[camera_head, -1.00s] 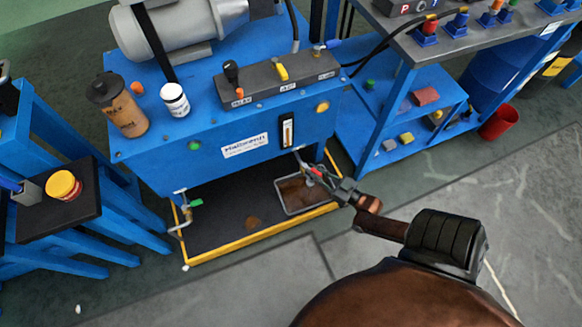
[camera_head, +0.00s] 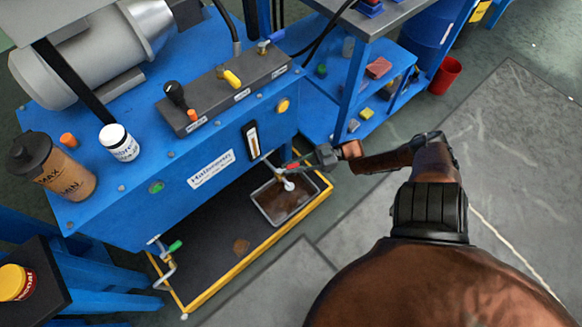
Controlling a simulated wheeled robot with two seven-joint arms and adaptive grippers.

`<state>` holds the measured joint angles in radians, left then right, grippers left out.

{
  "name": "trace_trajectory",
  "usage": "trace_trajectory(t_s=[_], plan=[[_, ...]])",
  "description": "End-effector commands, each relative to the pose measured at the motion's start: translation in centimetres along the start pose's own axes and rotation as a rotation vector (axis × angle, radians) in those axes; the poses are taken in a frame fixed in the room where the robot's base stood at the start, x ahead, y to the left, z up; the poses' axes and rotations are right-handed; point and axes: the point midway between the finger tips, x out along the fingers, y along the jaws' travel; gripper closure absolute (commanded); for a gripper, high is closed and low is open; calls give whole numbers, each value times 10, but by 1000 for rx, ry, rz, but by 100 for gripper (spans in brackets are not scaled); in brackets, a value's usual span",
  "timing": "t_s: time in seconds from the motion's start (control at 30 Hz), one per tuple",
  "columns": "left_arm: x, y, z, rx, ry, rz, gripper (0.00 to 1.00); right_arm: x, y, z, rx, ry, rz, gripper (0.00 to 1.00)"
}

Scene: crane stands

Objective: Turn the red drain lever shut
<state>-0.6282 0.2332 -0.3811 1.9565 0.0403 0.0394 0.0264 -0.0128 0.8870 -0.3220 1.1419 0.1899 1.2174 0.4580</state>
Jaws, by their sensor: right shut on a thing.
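The red drain lever (camera_head: 291,166) shows as a small red patch at the front of the blue machine, below the sight gauge. My right gripper (camera_head: 299,163) reaches it from the right and is shut on it, covering most of it. A pale drain spout (camera_head: 288,185) points down just below the lever, over a grey tray (camera_head: 259,207) holding brown liquid. The lever's exact angle is too small to tell. My left gripper is out of view.
The blue machine (camera_head: 130,195) carries a motor, a brown bottle (camera_head: 62,172) and a white jar (camera_head: 122,144). A green-handled valve (camera_head: 174,246) sits at its lower left. A blue workbench stands behind right with a red bucket (camera_head: 445,76). Floor at right is clear.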

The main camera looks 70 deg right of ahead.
Motion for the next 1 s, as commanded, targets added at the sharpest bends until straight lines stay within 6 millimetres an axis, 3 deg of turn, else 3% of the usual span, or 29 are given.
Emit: trace_trajectory(t_s=[0.47, 0.5, 0.73, 1.0], plan=[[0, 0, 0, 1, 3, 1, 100, 1, 0, 2, 0, -4, -12, 100], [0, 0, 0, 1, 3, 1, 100, 1, 0, 2, 0, -4, -11, 84], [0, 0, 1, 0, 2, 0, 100, 0, 1, 1, -1, -1, -10, 68], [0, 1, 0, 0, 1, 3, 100, -1, 1, 0, -1, -1, -10, 68]])
